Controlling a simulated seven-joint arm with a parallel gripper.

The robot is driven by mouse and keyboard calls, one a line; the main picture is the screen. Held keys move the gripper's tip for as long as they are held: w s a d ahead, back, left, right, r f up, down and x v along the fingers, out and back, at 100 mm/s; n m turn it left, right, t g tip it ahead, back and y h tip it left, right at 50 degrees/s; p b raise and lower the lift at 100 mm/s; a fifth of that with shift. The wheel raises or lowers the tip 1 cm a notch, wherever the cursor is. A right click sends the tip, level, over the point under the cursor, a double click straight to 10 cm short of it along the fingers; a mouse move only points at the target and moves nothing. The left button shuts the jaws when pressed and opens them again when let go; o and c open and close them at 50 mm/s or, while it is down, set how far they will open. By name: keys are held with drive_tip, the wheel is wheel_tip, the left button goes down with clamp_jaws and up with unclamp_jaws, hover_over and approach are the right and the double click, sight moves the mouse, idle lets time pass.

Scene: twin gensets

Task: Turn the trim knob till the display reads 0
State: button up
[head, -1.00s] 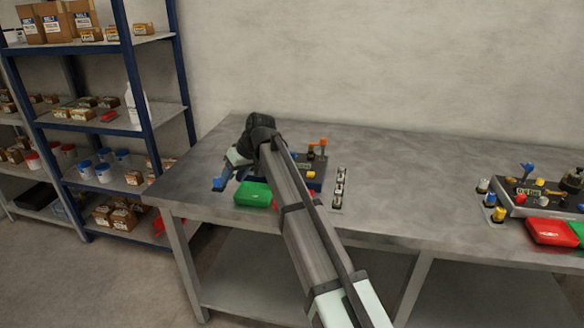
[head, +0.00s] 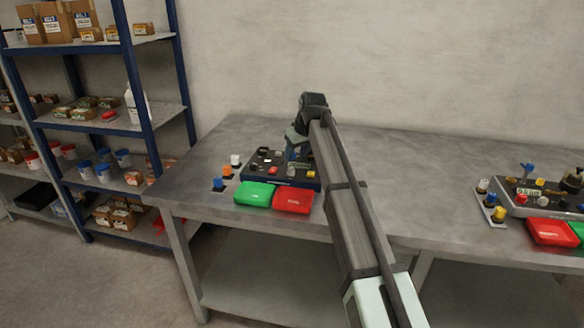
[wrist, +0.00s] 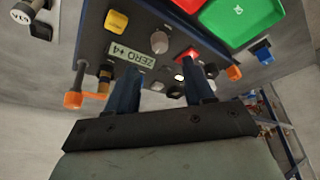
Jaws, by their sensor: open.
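A dark control panel (head: 262,167) lies on the bench in the head view. In the wrist view the same panel (wrist: 95,42) appears upside down. Its display (wrist: 131,56) seems to read "ZERO +4". A grey knob (wrist: 159,42), a yellow button (wrist: 116,20) and a brass-coloured knob (wrist: 103,80) sit near the display. I cannot tell which knob is the trim knob. My gripper (wrist: 160,68) is open over the panel, its blue fingers apart with small panel parts showing between and beyond them. In the head view my gripper (head: 293,152) is at the panel's back right.
A green tray (head: 254,194) and a red tray (head: 293,199) lie in front of the panel. An orange-ended lever (wrist: 73,99) stands out beside my left finger in the wrist view. A second panel (head: 530,210) is farther right. The bench between is partly behind my arm.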

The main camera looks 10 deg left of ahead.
sight(291, 169)
drive_tip(key=x, duration=0.7)
drive_tip(key=shift+w+a+f, duration=0.1)
drive_tip(key=shift+f, duration=0.2)
clamp_jaws()
